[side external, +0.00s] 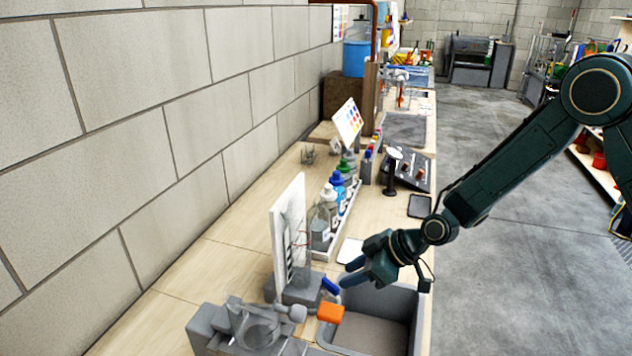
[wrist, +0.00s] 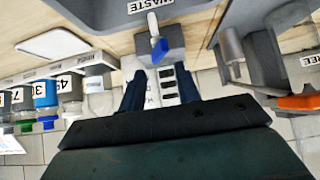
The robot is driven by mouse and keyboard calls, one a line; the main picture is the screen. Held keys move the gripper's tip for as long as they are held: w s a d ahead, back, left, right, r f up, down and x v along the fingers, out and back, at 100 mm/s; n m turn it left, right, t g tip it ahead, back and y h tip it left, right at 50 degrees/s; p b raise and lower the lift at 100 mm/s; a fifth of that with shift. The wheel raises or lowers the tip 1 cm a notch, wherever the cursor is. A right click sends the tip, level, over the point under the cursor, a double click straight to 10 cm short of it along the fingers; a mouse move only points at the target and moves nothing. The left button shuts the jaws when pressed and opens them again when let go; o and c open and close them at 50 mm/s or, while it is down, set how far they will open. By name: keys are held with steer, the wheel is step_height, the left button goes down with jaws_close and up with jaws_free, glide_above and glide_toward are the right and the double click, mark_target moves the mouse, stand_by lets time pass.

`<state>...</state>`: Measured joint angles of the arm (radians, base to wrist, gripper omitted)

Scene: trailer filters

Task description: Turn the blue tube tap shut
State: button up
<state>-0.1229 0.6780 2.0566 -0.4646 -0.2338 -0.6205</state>
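The blue tube tap (side external: 331,286) is a small blue lever on a grey block (side external: 302,288) beside the basin. In the wrist view the blue tap (wrist: 159,48) hangs from a pale stem, by a label reading WASTE. My gripper (side external: 348,274) is just above and to the right of the tap in the side view. In the wrist view the two dark fingers of my gripper (wrist: 158,74) are apart, with the tap just beyond their tips, roughly in line with the gap. I see nothing held. Contact with the tap cannot be told.
An orange lever (side external: 330,313) is close by, on grey fittings (side external: 250,328). A grey basin (side external: 417,325) lies to the right. A white upright panel (side external: 289,225) stands behind the tap. Several bottles (wrist: 46,93) stand in a row, with a flat white tray (wrist: 55,45) nearby.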

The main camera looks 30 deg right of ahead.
steer(key=s+d+r+m+h, duration=0.1)
steer(key=s+d+r, duration=0.4)
steer(key=s+r, duration=0.2)
steer(key=s+d+r+m+h, duration=0.2)
steer(key=s+d+r, duration=0.4)
steer(key=r, duration=0.5)
steer(key=shift+s, duration=1)
steer(key=shift+g, duration=0.3)
steer(key=shift+f, duration=0.1)
steer(key=w+a+f+m+h, duration=0.1)
steer(key=w+a+f, duration=0.3)
steer(key=w+a, duration=0.2)
steer(key=w+a+f+m+g+h, duration=0.1)
steer(key=w+a+f+m, duration=0.1)
steer(key=w+a+f, duration=0.2)
steer(key=w+a, duration=0.2)
steer(key=a, duration=0.1)
steer(key=shift+w+f+g, duration=0.3)
steer(key=shift+w, duration=0.1)
